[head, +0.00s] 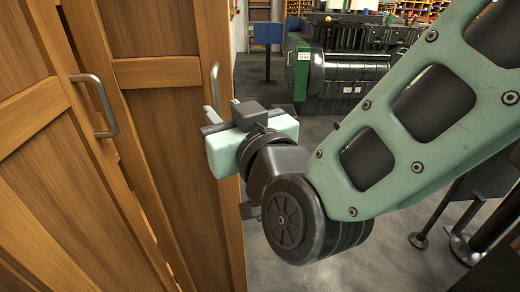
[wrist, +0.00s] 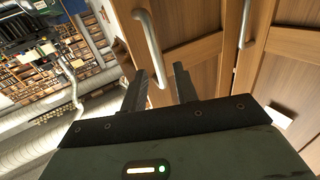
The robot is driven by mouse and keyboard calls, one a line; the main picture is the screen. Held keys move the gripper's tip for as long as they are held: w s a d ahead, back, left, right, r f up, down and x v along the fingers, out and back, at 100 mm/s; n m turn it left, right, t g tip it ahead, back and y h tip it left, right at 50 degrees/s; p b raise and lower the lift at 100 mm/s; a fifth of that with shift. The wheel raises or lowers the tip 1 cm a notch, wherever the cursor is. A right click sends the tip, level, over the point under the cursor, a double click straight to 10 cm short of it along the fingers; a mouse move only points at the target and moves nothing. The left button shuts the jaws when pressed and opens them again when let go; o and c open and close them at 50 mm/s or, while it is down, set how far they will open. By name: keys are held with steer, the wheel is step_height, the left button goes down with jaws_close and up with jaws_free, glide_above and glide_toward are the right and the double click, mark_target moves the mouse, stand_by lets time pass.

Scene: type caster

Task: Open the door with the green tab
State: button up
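Two wooden door leaves stand at the left of the head view: a left door (head: 45,170) with a grey bar handle (head: 103,107) and a right door (head: 165,75) with its own bar handle (head: 215,86). No green tab shows on either door in these frames. In the wrist view my gripper (wrist: 160,75) is open and empty. A bar handle (wrist: 149,46) lies ahead of the gap between its fingers. A second handle (wrist: 244,24) is farther right.
A dark machine with a green end panel (head: 299,66) stands behind, beside a blue panel on a stand (head: 267,34). Shelves line the far wall. Grey floor (head: 345,272) is open right of the doors. Dark stands (head: 450,225) are at the lower right.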

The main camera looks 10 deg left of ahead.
steer(key=b+v, duration=0.8)
steer(key=v, duration=0.4)
steer(key=shift+s, duration=0.1)
